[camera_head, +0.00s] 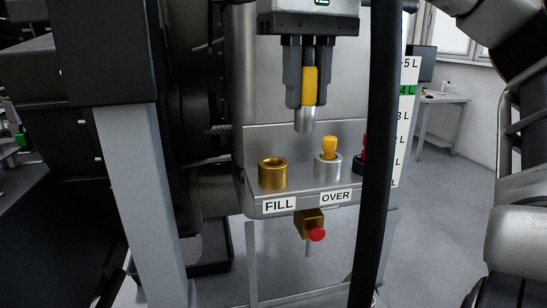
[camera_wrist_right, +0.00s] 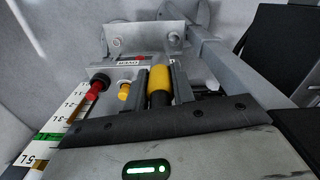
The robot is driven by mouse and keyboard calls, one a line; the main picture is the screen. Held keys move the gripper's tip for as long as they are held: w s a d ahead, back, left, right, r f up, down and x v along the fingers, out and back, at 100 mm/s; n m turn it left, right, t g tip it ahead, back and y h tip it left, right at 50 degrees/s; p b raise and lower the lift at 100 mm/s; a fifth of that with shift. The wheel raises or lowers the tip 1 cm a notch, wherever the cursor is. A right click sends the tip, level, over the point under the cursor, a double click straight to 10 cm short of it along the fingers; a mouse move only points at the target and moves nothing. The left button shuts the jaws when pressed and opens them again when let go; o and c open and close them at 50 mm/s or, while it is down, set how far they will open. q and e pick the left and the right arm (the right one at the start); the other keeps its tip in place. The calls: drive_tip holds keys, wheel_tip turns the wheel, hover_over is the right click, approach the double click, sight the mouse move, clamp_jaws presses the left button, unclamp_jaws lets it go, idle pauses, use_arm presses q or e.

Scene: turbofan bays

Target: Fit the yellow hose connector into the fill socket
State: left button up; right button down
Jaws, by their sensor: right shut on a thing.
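My right gripper (camera_head: 307,102) points down and is shut on the yellow hose connector (camera_head: 309,82), whose silver tip shows below the fingers. The fill socket (camera_head: 273,172) is a gold open ring on the grey ledge, above the FILL label. The connector's tip is above the ledge and to the right of the fill socket, apart from it. In the right wrist view the connector (camera_wrist_right: 159,78) lies between the fingers of the right gripper (camera_wrist_right: 162,70); the fill socket cannot be made out there. My left gripper is not in view.
A silver OVER socket (camera_head: 327,167) with a yellow plug (camera_head: 329,146) stands right of the fill socket. A thick black hose (camera_head: 378,150) hangs in front, partly covering a red-topped part. A brass valve with a red knob (camera_head: 317,235) sits below the ledge. A level scale (camera_head: 404,120) stands right.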

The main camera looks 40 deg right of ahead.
drive_tip(key=w+d+f, duration=0.1)
drive_tip(key=w+f, duration=0.2)
drive_tip(key=w+d+f, duration=0.2)
drive_tip(key=w+f, duration=0.1)
drive_tip(key=w, duration=0.1)
drive_tip(key=w+d+f, duration=0.2)
drive_tip(key=w+f, duration=0.1)
drive_tip(key=w, duration=0.1)
drive_tip(key=shift+w+f, duration=0.15)
drive_tip(key=shift+f, duration=1.5)
drive_tip(key=shift+b, duration=0.3)
drive_tip(key=shift+f, duration=0.2)
drive_tip(key=c, duration=1.2)
unclamp_jaws()
drive_tip(key=shift+o, duration=0.2)
drive_tip(key=shift+r, duration=0.15)
